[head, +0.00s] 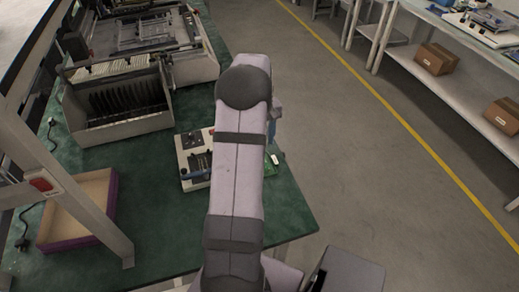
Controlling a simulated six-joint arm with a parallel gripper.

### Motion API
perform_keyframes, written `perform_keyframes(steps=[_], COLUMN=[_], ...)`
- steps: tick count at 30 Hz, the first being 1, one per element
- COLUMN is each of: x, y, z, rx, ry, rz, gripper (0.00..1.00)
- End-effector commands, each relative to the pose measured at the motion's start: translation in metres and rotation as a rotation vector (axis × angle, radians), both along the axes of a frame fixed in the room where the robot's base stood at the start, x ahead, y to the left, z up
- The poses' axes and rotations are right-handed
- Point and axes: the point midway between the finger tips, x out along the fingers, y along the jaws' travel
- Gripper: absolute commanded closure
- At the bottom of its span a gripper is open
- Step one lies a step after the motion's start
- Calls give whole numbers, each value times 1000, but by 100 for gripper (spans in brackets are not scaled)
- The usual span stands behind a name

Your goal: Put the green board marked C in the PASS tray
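A strip of a bright green board (269,171) shows just right of my arm on the dark green table. My arm covers the rest of it, and no letter can be read. A shallow tray (111,197) with purple sides and a tan inside stands at the left, partly behind a grey post. It looks empty where it shows, and no PASS mark can be read on it. My arm reaches up the middle of the picture. Its end is hidden behind my own links, so the fingers and anything between them cannot be seen.
A light test fixture (191,160) with dark knobs sits left of my arm. A grey slotted rack (120,120) and a larger machine (190,62) stand behind. The grey post (85,210) rises beside the tray. Bare table (165,225) lies between tray and arm.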

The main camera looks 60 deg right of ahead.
Motion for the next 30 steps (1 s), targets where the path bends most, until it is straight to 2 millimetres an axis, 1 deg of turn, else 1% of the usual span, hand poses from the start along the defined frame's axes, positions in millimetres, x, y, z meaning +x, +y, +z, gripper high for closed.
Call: perform_keyframes(steps=[5, 12, 14, 17, 20, 21, 23, 24, 26, 27, 29, 30], x=[0, 1, 5, 21, 49, 62, 82, 94, 110, 118, 125, 126], y=[0, 1, 5, 19, 50, 67, 98, 123, 162, 190, 232, 259], z=[10, 12, 13, 17, 23, 26, 32, 35, 40, 42, 45, 46], rx=[0, 1, 1, -1, 1, -1, -1, -1, -1, -1, -1, -3], ry=[0, 1, 1, -1, -1, -1, 0, 0, -1, -1, -1, -2], rz=[0, 2, 9, 38, 93, 123, 172, 211, 270, 311, 372, 412], gripper=[46, 46, 46, 46, 46, 46, 46, 46, 46, 46, 46, 46])
